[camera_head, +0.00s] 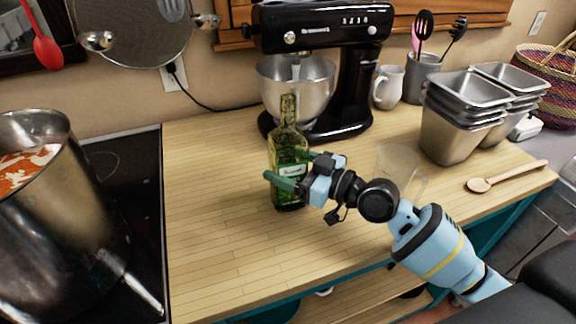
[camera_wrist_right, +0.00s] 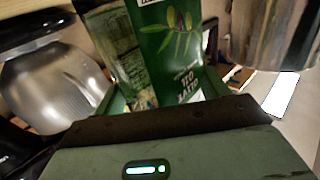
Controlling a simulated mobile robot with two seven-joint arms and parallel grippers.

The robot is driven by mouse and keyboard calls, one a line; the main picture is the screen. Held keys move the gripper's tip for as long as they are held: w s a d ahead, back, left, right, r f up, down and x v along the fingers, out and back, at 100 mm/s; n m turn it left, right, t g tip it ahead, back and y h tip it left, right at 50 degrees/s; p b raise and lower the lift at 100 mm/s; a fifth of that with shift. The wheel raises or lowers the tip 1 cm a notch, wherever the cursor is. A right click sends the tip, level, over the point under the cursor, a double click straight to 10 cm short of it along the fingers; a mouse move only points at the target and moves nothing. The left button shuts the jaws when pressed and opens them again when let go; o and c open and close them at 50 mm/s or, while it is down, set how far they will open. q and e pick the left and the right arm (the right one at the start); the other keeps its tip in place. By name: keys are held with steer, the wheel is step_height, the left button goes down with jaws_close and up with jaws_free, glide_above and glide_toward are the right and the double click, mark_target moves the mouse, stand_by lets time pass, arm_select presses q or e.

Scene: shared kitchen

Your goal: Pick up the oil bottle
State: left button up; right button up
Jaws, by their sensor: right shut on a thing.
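The oil bottle (camera_head: 287,137) is green glass with a label and stands upright on the wooden counter (camera_head: 215,225), in front of the stand mixer. My right gripper (camera_head: 287,176) reaches it from the right, with its green fingers around the lower body at label height. It is shut on the bottle. In the right wrist view the bottle's green label with an olive drawing (camera_wrist_right: 172,45) fills the space between the fingers. The bottle's base appears to be at the counter surface; I cannot tell if it is lifted. My left gripper is not in view.
A black stand mixer (camera_head: 345,85) with a steel bowl (camera_head: 285,85) is close behind the bottle. A large pot (camera_head: 60,215) stands on the stove at left. A clear cup (camera_head: 398,165), steel containers (camera_head: 450,135) and a wooden spoon (camera_head: 480,185) are at right. The left counter is clear.

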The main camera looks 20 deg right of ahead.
steer(key=shift+r, duration=0.2)
steer(key=shift+r, duration=1.75)
glide_toward(289, 150)
steer(key=s+a+f, duration=0.1)
steer(key=s+a, duration=0.2)
steer(key=s, duration=0.2)
steer(key=shift+a+f, duration=0.2)
steer(key=shift+f, duration=0.05)
steer(key=shift+s, duration=0.15)
